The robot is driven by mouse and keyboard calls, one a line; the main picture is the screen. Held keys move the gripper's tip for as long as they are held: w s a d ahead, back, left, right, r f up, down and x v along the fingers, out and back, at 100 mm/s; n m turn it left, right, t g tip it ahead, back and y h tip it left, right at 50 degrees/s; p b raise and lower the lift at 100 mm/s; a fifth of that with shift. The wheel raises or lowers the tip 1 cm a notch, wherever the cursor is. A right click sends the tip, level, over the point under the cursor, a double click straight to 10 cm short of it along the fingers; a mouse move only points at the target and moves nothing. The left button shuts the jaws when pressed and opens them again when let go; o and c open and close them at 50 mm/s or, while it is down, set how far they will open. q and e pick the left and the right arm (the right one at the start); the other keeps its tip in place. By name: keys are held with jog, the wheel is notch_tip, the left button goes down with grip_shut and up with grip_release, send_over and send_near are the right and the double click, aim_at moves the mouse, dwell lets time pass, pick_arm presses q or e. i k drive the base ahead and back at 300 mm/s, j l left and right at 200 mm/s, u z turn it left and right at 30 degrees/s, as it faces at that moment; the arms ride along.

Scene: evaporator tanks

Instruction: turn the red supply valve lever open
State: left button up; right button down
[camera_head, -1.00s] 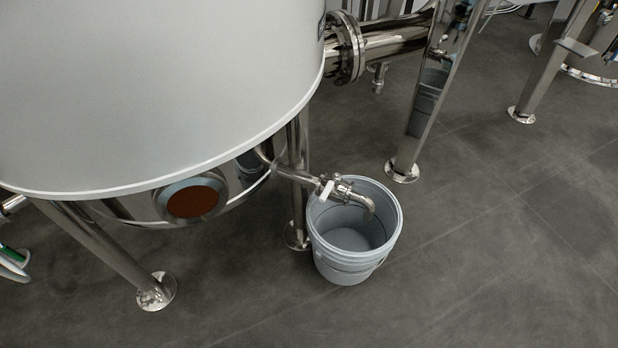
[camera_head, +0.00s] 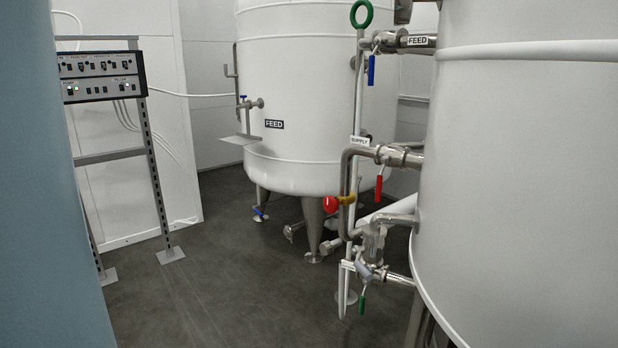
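The red supply valve lever (camera_head: 379,189) hangs straight down from a metal valve on a horizontal pipe, right of centre. A white SUPPLY label (camera_head: 360,141) sits on the pipe just above and left of it. The pipe joins the large white tank (camera_head: 530,170) at the right. A round red knob (camera_head: 330,204) on a brass fitting is lower and to the left of the lever. Neither of my grippers is in view, and nothing touches the lever.
A FEED tank (camera_head: 300,100) stands behind the pipes. A blue lever (camera_head: 371,70) hangs above the red one, and a green lever (camera_head: 362,304) hangs low. A control panel (camera_head: 100,76) stands on a rack at left. Dark floor (camera_head: 230,270) is clear between.

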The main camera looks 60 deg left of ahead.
aim_at(384, 160)
jog(key=u, duration=1.4)
jog(key=j+u, duration=0.15)
jog(key=j, duration=0.2)
jog(key=i+j+u, duration=0.1)
jog(key=j, duration=0.25)
jog(key=i+j+u, duration=0.15)
jog(key=j, duration=0.15)
jog(key=i+j+u, duration=0.1)
jog(key=j, duration=0.25)
